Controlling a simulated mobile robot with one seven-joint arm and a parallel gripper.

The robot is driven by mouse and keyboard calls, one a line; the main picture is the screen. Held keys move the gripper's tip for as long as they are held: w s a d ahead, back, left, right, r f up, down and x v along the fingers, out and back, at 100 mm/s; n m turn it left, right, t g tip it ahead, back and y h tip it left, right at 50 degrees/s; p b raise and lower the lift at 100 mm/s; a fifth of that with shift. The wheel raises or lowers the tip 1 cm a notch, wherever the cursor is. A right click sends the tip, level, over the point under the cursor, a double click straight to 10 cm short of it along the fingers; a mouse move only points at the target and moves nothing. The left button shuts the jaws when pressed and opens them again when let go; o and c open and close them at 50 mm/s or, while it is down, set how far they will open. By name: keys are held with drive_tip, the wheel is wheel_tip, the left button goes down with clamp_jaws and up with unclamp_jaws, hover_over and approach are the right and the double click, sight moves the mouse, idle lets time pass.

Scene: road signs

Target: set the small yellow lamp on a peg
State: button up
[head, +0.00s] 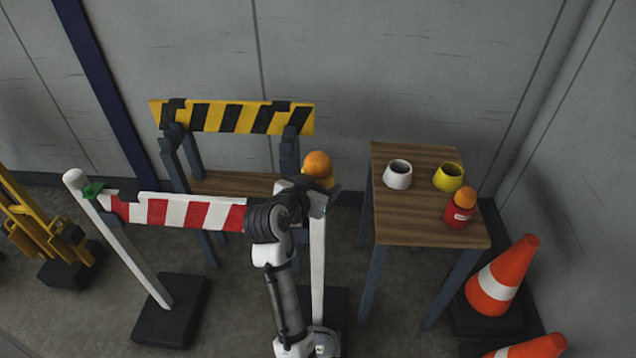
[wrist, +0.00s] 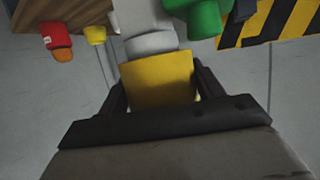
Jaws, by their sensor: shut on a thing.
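The small yellow lamp has an orange dome (head: 317,164) and a yellow base, seen between my fingers in the wrist view (wrist: 158,82). My gripper (head: 318,196) is shut on the base and holds the lamp dome up, over the top of the right white post (head: 318,255). In the wrist view a pale round end (wrist: 152,43) lies right by the base; I cannot tell whether they touch. A green piece (wrist: 205,17) shows beside it. Another green piece, perhaps a peg (head: 93,190), is at the left white post (head: 130,250).
A red-white board (head: 180,212) runs between the posts. Behind it stands a yellow-black barrier (head: 235,117). The wooden table (head: 415,225) at right bears a white cup (head: 398,174), a yellow cup (head: 448,177) and a red lamp (head: 459,212). Orange cones (head: 505,272) stand at far right.

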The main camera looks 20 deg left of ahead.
drive_tip(key=shift+f, duration=0.35)
drive_tip(key=shift+f, duration=0.25)
idle(0.3)
drive_tip(key=o, duration=1.3)
drive_tip(key=shift+c, duration=0.2)
drive_tip(key=b+v, duration=0.2)
drive_tip(key=v, duration=1.1)
drive_tip(key=shift+s, duration=0.4)
drive_tip(key=shift+a+r, duration=0.1)
drive_tip(key=shift+r, duration=0.05)
